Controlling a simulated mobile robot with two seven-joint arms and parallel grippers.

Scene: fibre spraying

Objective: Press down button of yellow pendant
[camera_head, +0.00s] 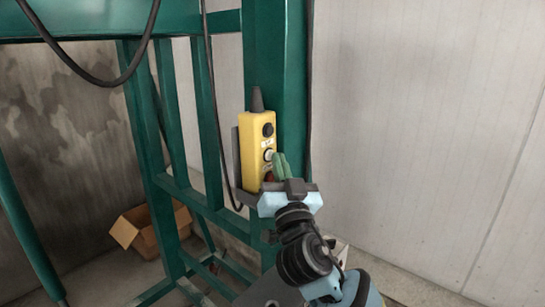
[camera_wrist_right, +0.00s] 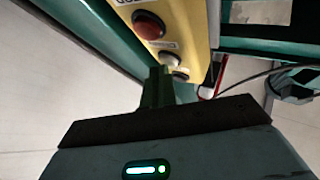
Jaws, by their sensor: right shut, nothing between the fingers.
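The yellow pendant (camera_head: 254,150) hangs upright on the green frame in the head view. A black button (camera_head: 267,130) is near its top, a white button (camera_head: 268,155) lies below, and a red button is lower, partly covered by my gripper. My right gripper (camera_head: 279,163) is shut and empty, its green fingertips just right of the white button. In the right wrist view, the fingertips (camera_wrist_right: 158,72) are close to the white button (camera_wrist_right: 171,60); I cannot tell whether they touch. The red button (camera_wrist_right: 149,25) is above them. My left gripper is out of view.
Green frame posts (camera_head: 277,80) stand behind and beside the pendant. A black cable (camera_head: 213,100) hangs left of it, and another loops at the upper left. An open cardboard box (camera_head: 140,232) is on the floor. Free space lies to the right, before the pale wall.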

